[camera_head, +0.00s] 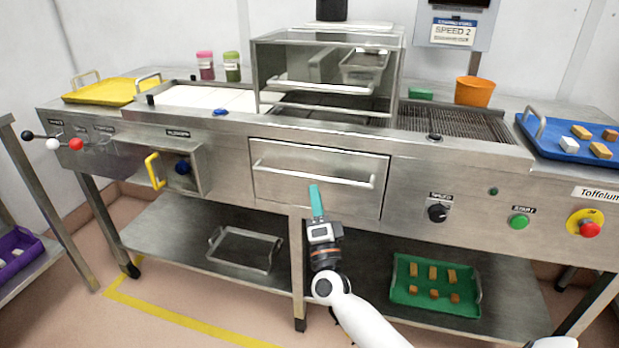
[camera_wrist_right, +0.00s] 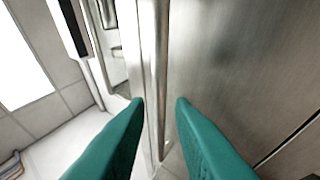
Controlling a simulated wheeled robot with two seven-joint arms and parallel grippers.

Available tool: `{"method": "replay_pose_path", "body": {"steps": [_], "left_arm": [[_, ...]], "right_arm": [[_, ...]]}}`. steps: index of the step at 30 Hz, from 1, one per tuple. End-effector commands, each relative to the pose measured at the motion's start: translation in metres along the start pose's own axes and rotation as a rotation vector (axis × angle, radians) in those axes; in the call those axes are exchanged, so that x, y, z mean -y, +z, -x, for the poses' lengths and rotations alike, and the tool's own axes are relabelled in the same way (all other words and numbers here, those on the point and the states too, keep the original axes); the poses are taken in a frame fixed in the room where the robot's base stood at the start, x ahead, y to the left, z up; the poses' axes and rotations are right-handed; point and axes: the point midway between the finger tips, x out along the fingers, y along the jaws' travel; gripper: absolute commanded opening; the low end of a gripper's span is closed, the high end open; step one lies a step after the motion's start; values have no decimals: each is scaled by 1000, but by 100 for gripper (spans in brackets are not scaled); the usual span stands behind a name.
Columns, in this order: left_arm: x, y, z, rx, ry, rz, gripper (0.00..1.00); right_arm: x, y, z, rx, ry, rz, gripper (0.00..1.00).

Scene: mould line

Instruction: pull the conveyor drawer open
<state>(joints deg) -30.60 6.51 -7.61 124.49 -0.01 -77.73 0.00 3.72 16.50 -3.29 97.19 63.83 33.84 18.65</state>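The conveyor drawer (camera_head: 345,196) is a brushed metal front in the middle of the machine's front panel. It looks closed, flush with the panel. Its long bar handle (camera_head: 345,179) runs across the front. My right gripper (camera_head: 315,188), with teal fingers, is just in front of the handle, near its middle. In the right wrist view the two fingers (camera_wrist_right: 160,101) are apart. The handle bar (camera_wrist_right: 158,60) runs between and beyond their tips, with no clear contact. The drawer's metal front (camera_wrist_right: 235,60) also shows there. My left gripper is out of view.
Right of the drawer are a black knob (camera_head: 437,213), a green button (camera_head: 519,221) and a red stop button (camera_head: 589,229). A yellow handle (camera_head: 154,171) sticks out at the left. A lower shelf holds a green tray (camera_head: 398,292). A metal hood (camera_head: 262,75) stands above.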

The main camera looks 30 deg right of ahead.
Motion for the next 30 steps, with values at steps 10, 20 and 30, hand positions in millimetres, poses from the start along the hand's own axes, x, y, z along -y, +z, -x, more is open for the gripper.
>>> {"method": "replay_pose_path", "body": {"steps": [10,20,30], "left_arm": [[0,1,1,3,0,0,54],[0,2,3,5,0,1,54],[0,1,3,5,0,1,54]], "right_arm": [[0,0,-52,0,0,1,22],[0,0,-57,-1,-1,2,22],[1,0,-57,-1,-1,1,0]]}}
